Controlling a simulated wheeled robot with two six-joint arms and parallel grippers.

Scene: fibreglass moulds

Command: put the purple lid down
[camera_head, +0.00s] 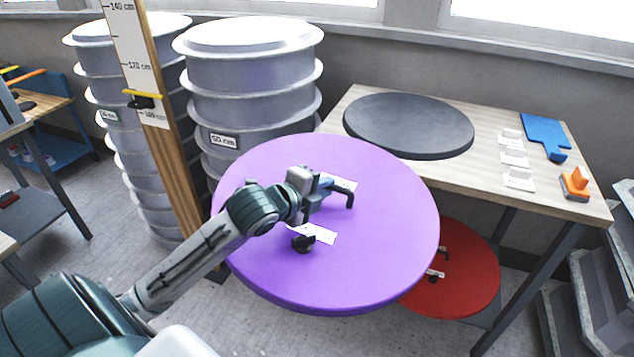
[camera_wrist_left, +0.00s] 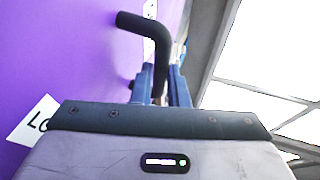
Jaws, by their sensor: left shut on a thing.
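The purple lid (camera_head: 380,230) is a large round disc, tilted and held up in front of the table in the head view. It fills the left side of the left wrist view (camera_wrist_left: 60,60). A black bar handle (camera_wrist_left: 145,28) stands out from its face, with white labels beside it. My left gripper (camera_head: 322,187) is shut on this handle, and its blue fingers show on either side of the bar in the left wrist view. The handle's far end is partly hidden by the fingers. My right gripper is in neither view.
A wooden table (camera_head: 480,180) behind the lid bears a dark grey disc (camera_head: 410,122), white cards, a blue piece (camera_head: 545,132) and an orange piece (camera_head: 575,184). A red lid (camera_head: 465,270) is below. Grey ribbed moulds (camera_head: 250,75) and a height post (camera_head: 165,130) stand left.

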